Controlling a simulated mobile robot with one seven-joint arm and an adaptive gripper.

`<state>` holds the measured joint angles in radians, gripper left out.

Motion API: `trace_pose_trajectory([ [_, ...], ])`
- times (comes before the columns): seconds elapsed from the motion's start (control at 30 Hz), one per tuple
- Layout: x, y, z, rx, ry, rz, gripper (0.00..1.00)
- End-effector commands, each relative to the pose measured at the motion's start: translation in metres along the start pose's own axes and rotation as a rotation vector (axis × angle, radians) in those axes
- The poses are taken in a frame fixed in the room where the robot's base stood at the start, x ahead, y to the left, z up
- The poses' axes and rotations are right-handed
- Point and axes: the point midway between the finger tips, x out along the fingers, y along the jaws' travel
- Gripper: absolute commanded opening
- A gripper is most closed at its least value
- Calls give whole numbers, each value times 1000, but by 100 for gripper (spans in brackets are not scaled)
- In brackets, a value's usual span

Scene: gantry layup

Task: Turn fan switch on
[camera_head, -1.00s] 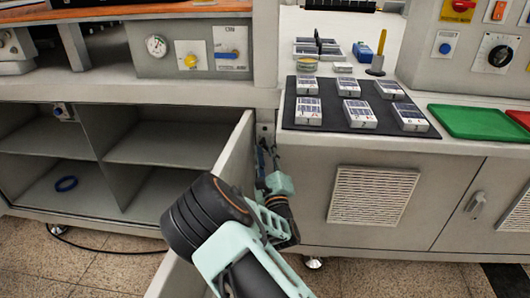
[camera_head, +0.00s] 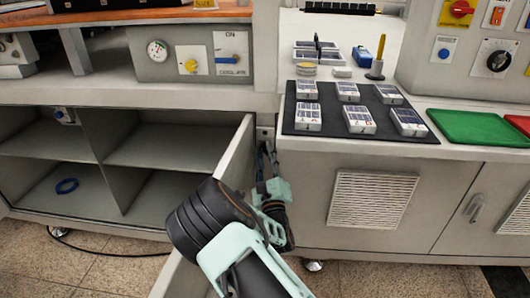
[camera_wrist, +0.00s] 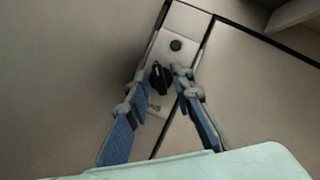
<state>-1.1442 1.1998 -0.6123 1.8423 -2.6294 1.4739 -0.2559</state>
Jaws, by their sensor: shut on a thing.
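The fan switch is a black knob (camera_wrist: 160,79) on a narrow grey panel in the wrist view. A green round button or lamp (camera_wrist: 176,45) is above it, and a small label (camera_wrist: 156,105) too blurred to read is below it. My gripper (camera_wrist: 161,73) has its fingertips on either side of the knob and is shut on it. In the head view my gripper (camera_head: 265,160) reaches the narrow panel (camera_head: 264,133) between the open cupboard and the right cabinet. There the knob is hidden by my gripper.
An open cupboard door (camera_head: 236,158) stands close on the left of my arm. A vented cabinet (camera_head: 372,200) is on the right. Above it a dark mat (camera_head: 365,133) holds several labelled boxes, beside a green tray (camera_head: 478,127). A blue ring (camera_head: 67,186) lies in the cupboard.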

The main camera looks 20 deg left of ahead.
Motion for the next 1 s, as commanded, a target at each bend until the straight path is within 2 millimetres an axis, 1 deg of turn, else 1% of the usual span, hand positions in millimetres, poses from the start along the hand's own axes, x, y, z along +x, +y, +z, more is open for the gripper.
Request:
trace_pose_trajectory([
  [0.3, 0, 1, 0, 229, 3, -94, 0],
  [0.5, 0, 2, 0, 352, 1, -146, 0],
  [0.7, 0, 3, 0, 435, 2, -180, 0],
  [1.0, 0, 4, 0, 482, 2, -199, 0],
])
